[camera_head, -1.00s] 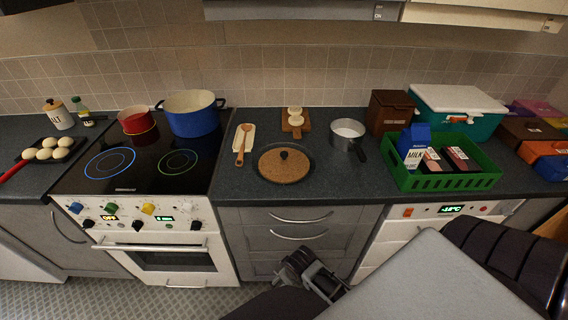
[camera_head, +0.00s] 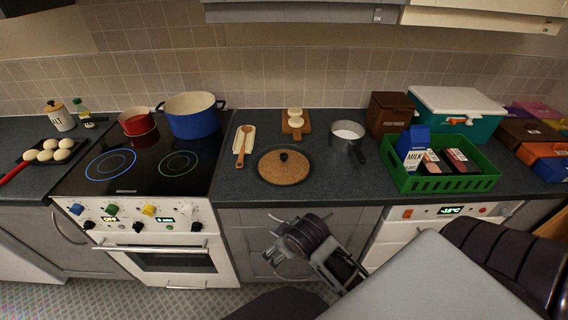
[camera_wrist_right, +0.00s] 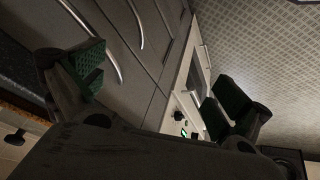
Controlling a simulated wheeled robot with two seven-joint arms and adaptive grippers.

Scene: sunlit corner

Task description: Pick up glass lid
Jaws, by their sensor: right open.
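The glass lid (camera_head: 284,166) appears as a round, see-through disc with a dark knob and rim. It lies flat at the front of the dark counter, with a cork-brown surface showing through it. My right gripper (camera_head: 274,240) is open and empty in front of the grey drawers, below the counter edge and below the lid. In the right wrist view my gripper (camera_wrist_right: 160,88) has its fingers wide apart, with drawer fronts and floor behind them; the lid does not show there. My left gripper is not in view.
A wooden spoon on its rest (camera_head: 245,140) lies left of the lid, and a small saucepan (camera_head: 347,137) stands right of it. A wooden board (camera_head: 295,132) is behind. A green crate (camera_head: 440,182) stands further right, the black hob (camera_head: 150,165) to the left. Drawer handles (camera_head: 290,220) jut out near my gripper.

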